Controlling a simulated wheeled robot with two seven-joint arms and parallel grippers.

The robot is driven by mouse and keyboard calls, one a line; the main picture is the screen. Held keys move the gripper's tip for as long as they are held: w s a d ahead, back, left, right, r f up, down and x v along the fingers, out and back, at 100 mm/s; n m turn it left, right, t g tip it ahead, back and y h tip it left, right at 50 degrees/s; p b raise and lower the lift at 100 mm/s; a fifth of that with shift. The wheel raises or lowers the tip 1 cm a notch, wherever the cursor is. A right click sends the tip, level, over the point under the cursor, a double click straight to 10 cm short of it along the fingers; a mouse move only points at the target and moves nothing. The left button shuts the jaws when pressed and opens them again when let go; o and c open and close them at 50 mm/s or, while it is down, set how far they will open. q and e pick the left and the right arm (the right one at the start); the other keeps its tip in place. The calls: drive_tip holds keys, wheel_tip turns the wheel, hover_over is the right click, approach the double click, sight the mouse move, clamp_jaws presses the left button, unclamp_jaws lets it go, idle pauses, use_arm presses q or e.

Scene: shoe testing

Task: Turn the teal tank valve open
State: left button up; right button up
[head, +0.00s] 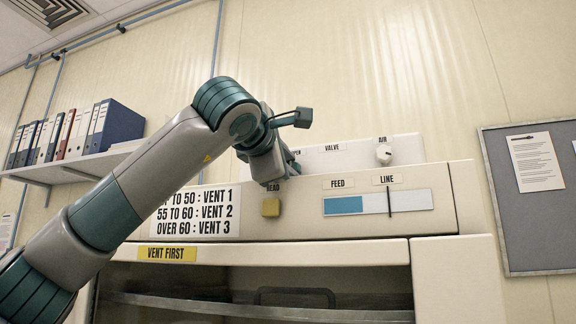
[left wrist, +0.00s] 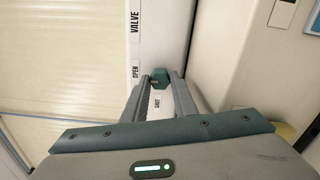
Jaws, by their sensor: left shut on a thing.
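The teal tank valve (left wrist: 160,75) is a small knob on the white panel, seen between the fingertips of my left gripper (left wrist: 162,82) in the left wrist view. The fingers are closed on its sides. An OPEN label (left wrist: 135,71) is to the left of the knob, and a SHUT label (left wrist: 157,113) shows between the fingers. In the head view my left gripper (head: 284,172) is at the white panel, left of the VALVE label (head: 332,147), and mostly hides the knob. My right gripper is in neither view.
A white AIR knob (head: 383,153) is on the same panel to the right. A vent sign (head: 198,212) sits left, partly behind my arm. A binder shelf (head: 75,168) is far left.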

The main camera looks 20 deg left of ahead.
use_arm(q)
drive_tip(key=o, duration=1)
drive_tip(key=shift+o, duration=0.2)
drive_tip(key=shift+s, duration=0.1)
drive_tip(key=shift+s+f+b, duration=0.1)
drive_tip(key=shift+s+b, duration=0.45)
drive_tip(key=shift+s, duration=0.2)
drive_tip(key=shift+s+b, duration=0.4)
drive_tip(key=shift+s, duration=0.7)
drive_tip(key=s+b, duration=0.1)
drive_tip(key=s, duration=0.3)
drive_tip(key=shift+s+a+b, duration=0.1)
drive_tip(key=shift+s+b, duration=0.05)
drive_tip(key=shift+b, duration=0.25)
drive_tip(key=s+b, duration=0.2)
drive_tip(key=s, duration=0.7)
drive_tip(key=shift+s+a+b, duration=0.15)
drive_tip(key=shift+b, duration=0.25)
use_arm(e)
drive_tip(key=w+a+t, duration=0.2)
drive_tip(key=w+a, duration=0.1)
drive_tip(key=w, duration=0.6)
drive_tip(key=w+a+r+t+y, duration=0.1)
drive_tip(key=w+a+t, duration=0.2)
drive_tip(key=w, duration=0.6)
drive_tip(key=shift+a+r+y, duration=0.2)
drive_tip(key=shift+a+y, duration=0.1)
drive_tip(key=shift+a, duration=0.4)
